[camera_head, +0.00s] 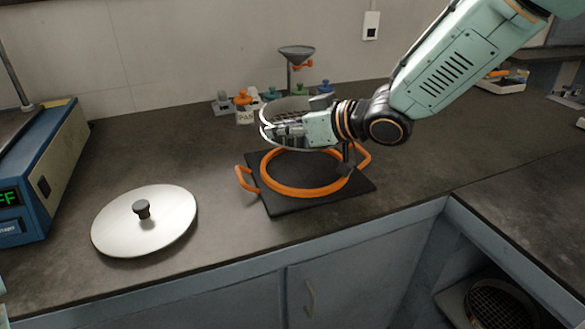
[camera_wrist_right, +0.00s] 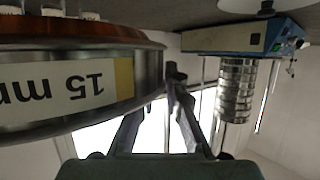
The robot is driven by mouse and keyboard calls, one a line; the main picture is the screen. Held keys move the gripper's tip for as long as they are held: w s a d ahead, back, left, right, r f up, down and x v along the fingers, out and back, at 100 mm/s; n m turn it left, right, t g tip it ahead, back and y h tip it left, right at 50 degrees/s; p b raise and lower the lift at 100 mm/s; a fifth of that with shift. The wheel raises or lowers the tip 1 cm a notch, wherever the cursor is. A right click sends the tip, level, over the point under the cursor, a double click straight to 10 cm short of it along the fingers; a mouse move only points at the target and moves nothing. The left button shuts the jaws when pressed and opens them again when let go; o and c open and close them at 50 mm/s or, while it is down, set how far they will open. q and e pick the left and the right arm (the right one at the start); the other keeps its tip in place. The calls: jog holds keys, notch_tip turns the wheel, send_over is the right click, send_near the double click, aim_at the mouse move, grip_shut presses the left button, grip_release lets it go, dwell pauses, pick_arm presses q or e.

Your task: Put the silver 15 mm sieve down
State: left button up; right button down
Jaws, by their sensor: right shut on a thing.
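The silver 15 mm sieve (camera_head: 266,130) is a round metal ring, partly hidden behind my right gripper (camera_head: 282,130) in the head view. My right gripper is shut on its wall and holds it up over the far part of an orange ring with two side handles (camera_head: 303,192). A gap to that ring seems to show, but its height is hard to tell. In the right wrist view the sieve (camera_wrist_right: 70,85) fills the left side, its "15 mm" label upside down, beside my fingers (camera_wrist_right: 177,90). My left gripper is not in view.
The orange ring lies on a black square mat (camera_head: 290,207) on the dark counter. A silver lid with a black knob (camera_head: 143,209) lies to the left, near a blue device (camera_head: 42,165). A funnel stand (camera_head: 296,55) and small lidded jars (camera_head: 243,106) stand behind.

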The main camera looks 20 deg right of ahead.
notch_tip(320, 180, down, 6)
jog(key=shift+r+b, duration=0.1)
jog(key=shift+b, duration=1.15)
jog(key=f, duration=0.1)
jog(key=f+b, duration=0.1)
jog(key=f, duration=0.1)
jog(key=shift+s+a+b, duration=0.25)
jog(key=shift+s+b, duration=0.15)
jog(key=shift+w+f, duration=0.25)
jog(key=shift+w, duration=0.1)
jog(key=c, duration=1.8)
grip_release()
jog(key=shift+d+f, duration=0.1)
jog(key=shift+c, duration=0.2)
jog(key=o, duration=0.4)
jog(key=shift+s+r, duration=0.25)
jog(key=shift+o, duration=0.2)
jog(key=shift+w+f, duration=0.2)
jog(key=shift+s+d+r, duration=0.15)
jog(key=shift+s+r, duration=0.15)
jog(key=shift+s, duration=0.05)
jog(key=p+v, duration=0.3)
jog(key=v, duration=0.4)
jog(key=shift+s+d+r, duration=0.1)
jog(key=shift+d+r, duration=0.05)
jog(key=shift+p+v, duration=1.5)
jog(key=shift+v, duration=0.35)
jog(key=shift+s, duration=0.15)
